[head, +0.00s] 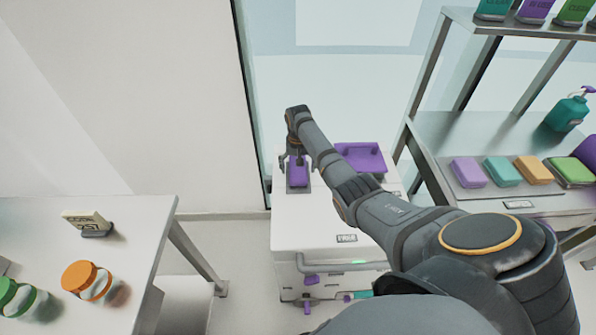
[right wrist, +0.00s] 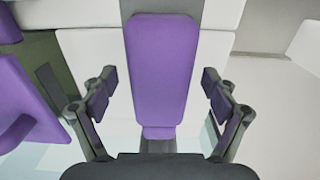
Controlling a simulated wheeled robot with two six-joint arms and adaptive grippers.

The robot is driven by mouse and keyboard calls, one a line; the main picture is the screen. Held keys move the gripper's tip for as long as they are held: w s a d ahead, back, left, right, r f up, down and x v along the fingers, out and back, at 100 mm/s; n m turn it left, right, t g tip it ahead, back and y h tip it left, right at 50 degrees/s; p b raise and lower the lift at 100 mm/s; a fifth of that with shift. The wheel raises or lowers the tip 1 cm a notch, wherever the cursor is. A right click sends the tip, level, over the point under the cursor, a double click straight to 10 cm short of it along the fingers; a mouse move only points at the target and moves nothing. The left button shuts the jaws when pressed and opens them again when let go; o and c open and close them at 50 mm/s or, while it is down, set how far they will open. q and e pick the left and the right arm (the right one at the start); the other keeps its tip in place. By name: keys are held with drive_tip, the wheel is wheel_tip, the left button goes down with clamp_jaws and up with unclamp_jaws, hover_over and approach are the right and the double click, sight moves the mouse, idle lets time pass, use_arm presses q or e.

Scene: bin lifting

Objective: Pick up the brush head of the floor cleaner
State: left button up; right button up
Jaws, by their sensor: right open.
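A white floor machine (head: 320,222) stands in the middle of the head view. A purple block-shaped piece (head: 298,172) sits on a dark pad on its top left. In the right wrist view, a long purple piece (right wrist: 160,75) lies between my fingers, with a gap on both sides. Whether this piece is the brush head I cannot tell for sure. My right gripper (head: 293,158) reaches down at the purple piece; its fingers are open in the right wrist view (right wrist: 160,90). My left gripper is not in view.
A purple tray-like part (head: 362,155) lies beside the piece on the machine top. A shelf rack (head: 440,125) with coloured sponges (head: 502,171) and a teal bottle (head: 567,113) stands at the right. A white table (head: 140,222) with jars (head: 86,280) is at the left.

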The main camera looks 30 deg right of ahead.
drive_tip(key=c, duration=1.4)
drive_tip(key=shift+r, duration=0.1)
wheel_tip(320, 180, up, 3)
drive_tip(key=shift+w+r, duration=0.1)
drive_tip(key=s+r, duration=0.1)
drive_tip(key=r, duration=0.1)
drive_tip(key=s+a+r, duration=0.1)
drive_tip(key=s, duration=0.1)
drive_tip(key=s+a+r, duration=0.1)
drive_tip(key=r, duration=0.1)
drive_tip(key=shift+s+a+r+p, duration=0.2)
drive_tip(key=shift+r+p, duration=0.1)
drive_tip(key=s+a+r+p, duration=0.1)
drive_tip(key=s+p, duration=0.1)
drive_tip(key=s+a+r+p, duration=0.1)
drive_tip(key=s+a+p, duration=0.1)
drive_tip(key=s, duration=0.1)
drive_tip(key=s+a+r+p, duration=0.1)
drive_tip(key=s+r+p, duration=0.1)
drive_tip(key=s, duration=0.1)
drive_tip(key=shift+a+p, duration=0.3)
drive_tip(key=shift+p, duration=0.1)
